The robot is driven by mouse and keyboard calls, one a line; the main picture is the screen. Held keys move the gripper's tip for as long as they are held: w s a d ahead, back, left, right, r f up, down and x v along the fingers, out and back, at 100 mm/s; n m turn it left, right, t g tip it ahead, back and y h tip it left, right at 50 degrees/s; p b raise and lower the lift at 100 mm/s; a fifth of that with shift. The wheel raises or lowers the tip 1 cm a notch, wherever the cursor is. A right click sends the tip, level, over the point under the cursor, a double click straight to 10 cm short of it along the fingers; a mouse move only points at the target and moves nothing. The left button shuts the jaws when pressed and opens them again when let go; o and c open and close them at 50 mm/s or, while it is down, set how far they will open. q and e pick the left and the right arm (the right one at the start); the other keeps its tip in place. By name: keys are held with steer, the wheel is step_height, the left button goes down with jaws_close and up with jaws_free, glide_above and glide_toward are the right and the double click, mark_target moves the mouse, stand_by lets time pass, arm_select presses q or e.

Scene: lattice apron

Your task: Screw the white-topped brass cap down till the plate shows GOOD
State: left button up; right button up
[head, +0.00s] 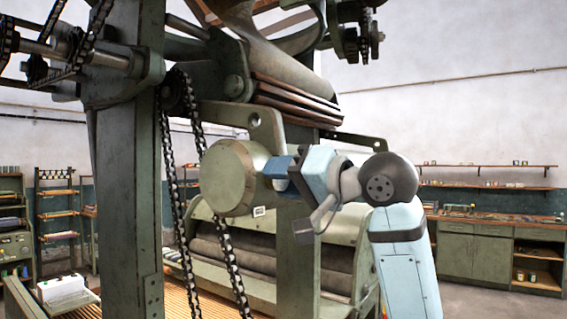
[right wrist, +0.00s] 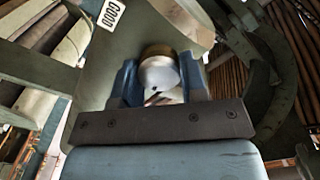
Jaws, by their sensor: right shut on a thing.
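My right gripper (head: 278,167) reaches in from the right to the green drum-shaped housing (head: 228,178) on the machine. In the right wrist view its two blue fingers (right wrist: 160,84) are shut on the brass cap (right wrist: 157,52), one on each side. The cap has a round whitish top with a dark mark, facing the wrist camera. In the head view the fingers mostly hide the cap. My left gripper is not in view.
A green upright post (head: 122,200) and hanging chains (head: 196,150) stand left of the housing. Rollers (head: 270,262) lie below it, and a lug with a hole (head: 256,121) is just above. Green cabinets (head: 478,250) stand far behind at right.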

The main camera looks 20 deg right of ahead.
steer(key=m+p, duration=0.2)
steer(key=shift+r+m, duration=0.2)
steer(key=shift+m, duration=0.1)
steer(key=shift+m+p, duration=0.9)
steer(key=shift+f+m+p, duration=0.15)
steer(key=shift+m+p, duration=0.2)
steer(key=shift+m, duration=0.05)
